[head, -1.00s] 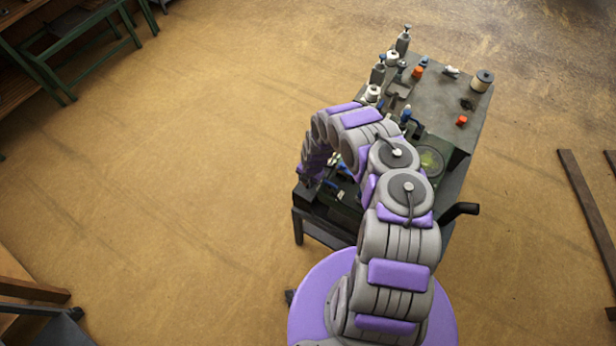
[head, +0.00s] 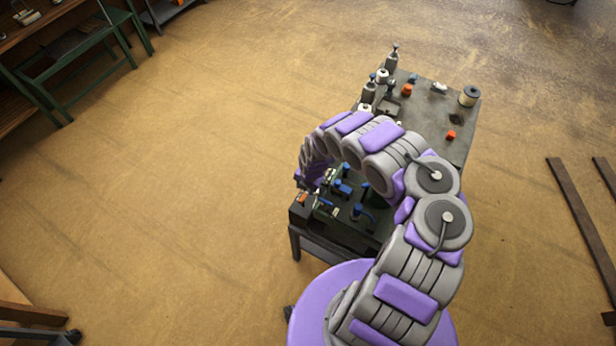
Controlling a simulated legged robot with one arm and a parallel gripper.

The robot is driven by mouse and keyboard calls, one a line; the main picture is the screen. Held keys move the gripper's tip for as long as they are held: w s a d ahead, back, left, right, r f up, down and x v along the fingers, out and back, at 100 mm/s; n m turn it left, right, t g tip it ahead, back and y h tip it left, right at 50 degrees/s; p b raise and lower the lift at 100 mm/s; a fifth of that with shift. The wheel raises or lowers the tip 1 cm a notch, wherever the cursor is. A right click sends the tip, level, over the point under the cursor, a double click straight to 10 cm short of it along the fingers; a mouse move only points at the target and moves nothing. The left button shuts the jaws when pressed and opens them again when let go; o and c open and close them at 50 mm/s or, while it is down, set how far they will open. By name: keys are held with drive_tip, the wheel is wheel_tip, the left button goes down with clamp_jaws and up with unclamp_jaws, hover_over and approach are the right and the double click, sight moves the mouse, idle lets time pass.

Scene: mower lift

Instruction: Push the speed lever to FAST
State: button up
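A dark control panel (head: 343,228) sits on the near end of a workbench. Blue-handled levers or knobs (head: 343,188) stand on it, with a small orange part (head: 302,198) at its left edge. I cannot tell which is the speed lever, and no FAST marking is readable. My purple and grey arm arches over the panel from the right. Its far end, with my gripper (head: 316,186), points down at the panel's back left. The fingers are too small and hidden to tell open from shut, or whether they touch anything. The arm hides the panel's back part.
The bench top (head: 440,118) behind the panel holds a spool (head: 469,96), orange caps (head: 407,90) and grey bottle-like parts (head: 392,58). A green-framed bench (head: 90,45) stands at upper left. Dark planks (head: 580,215) lie on the floor at right.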

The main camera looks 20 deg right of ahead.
wheel_tip(320, 180, up, 6)
drive_tip(key=p, duration=0.2)
drive_tip(key=shift+s+d+r, duration=0.25)
drive_tip(key=shift+s+d, duration=0.1)
drive_tip(key=shift+c, duration=0.3)
